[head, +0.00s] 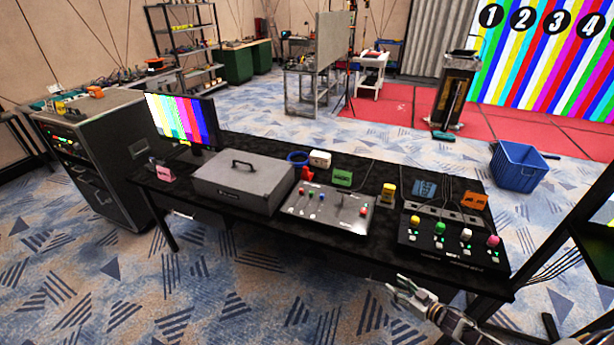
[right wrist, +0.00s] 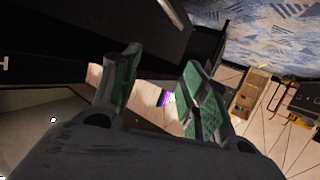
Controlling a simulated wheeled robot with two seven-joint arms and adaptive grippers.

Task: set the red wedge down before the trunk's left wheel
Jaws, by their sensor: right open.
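A small red piece (head: 306,174), which looks like the red wedge, rests on the black table (head: 300,250) between the grey handled case and a green block. My right gripper (head: 399,287) is open and empty in front of the table's near edge, well apart from the red piece. Its two green-padded fingers (right wrist: 160,75) stand apart in the right wrist view, with nothing between them. I cannot tell for sure which thing is the trunk. A dark upright case (head: 456,92) stands on the red floor at the back, its wheels too small to make out. My left gripper is out of view.
The table carries a grey handled case (head: 243,183), a monitor (head: 183,120), a light control panel (head: 327,207), a dark button panel (head: 455,243) and small coloured blocks. A grey rack (head: 95,155) stands left. A blue crate (head: 518,168) sits on the floor behind.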

